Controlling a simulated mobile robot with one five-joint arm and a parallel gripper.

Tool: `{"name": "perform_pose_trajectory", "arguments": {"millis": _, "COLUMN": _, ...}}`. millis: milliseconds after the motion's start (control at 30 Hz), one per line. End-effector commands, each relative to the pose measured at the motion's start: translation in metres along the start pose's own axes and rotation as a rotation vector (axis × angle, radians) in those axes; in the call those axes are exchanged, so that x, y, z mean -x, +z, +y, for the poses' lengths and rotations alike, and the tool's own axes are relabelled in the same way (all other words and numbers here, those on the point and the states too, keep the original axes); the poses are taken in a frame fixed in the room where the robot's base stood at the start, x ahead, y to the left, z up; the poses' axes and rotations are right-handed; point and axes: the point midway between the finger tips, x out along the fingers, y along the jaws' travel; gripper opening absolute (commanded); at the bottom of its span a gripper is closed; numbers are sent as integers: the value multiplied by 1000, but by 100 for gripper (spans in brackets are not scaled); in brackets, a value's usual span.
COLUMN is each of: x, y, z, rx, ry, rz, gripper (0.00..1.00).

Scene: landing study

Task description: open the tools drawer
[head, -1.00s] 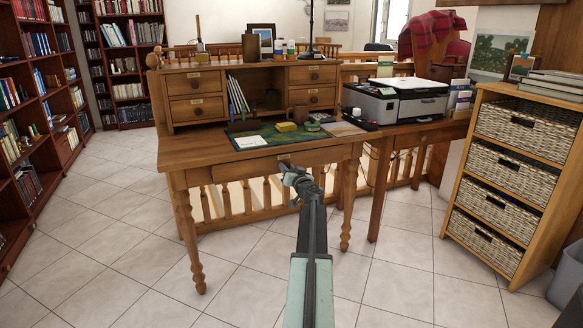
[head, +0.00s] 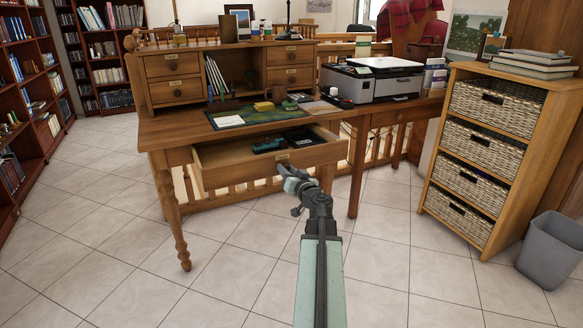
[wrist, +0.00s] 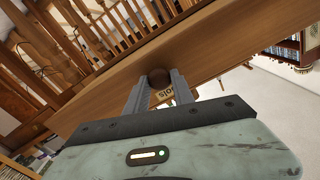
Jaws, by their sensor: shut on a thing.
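The tools drawer (head: 225,175) under the desk top is pulled out, with dark and teal items (head: 285,141) lying inside. Its front also shows in the wrist view (wrist: 115,95), with a label (wrist: 192,94) partly hidden; the letters "ols" can be read. My gripper (head: 287,172) is at the middle of the drawer front. In the wrist view my gripper (wrist: 160,82) has its two fingers on either side of the round brown knob (wrist: 159,76), shut on it.
The desk top (head: 170,128) holds a green mat, a yellow block and a small hutch with drawers. A printer (head: 372,80) stands to the right. A wicker-basket shelf (head: 455,135) and a grey bin (head: 550,250) are at right. The tiled floor in front is clear.

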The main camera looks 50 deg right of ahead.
Motion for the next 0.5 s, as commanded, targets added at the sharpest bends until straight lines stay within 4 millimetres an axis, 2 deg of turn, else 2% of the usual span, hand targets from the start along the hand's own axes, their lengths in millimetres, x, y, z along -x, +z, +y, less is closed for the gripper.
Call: {"name": "perform_pose_trajectory", "arguments": {"millis": 500, "x": 6, "y": -1, "z": 3, "rx": -1, "ry": 10, "rz": 4, "gripper": 0}}
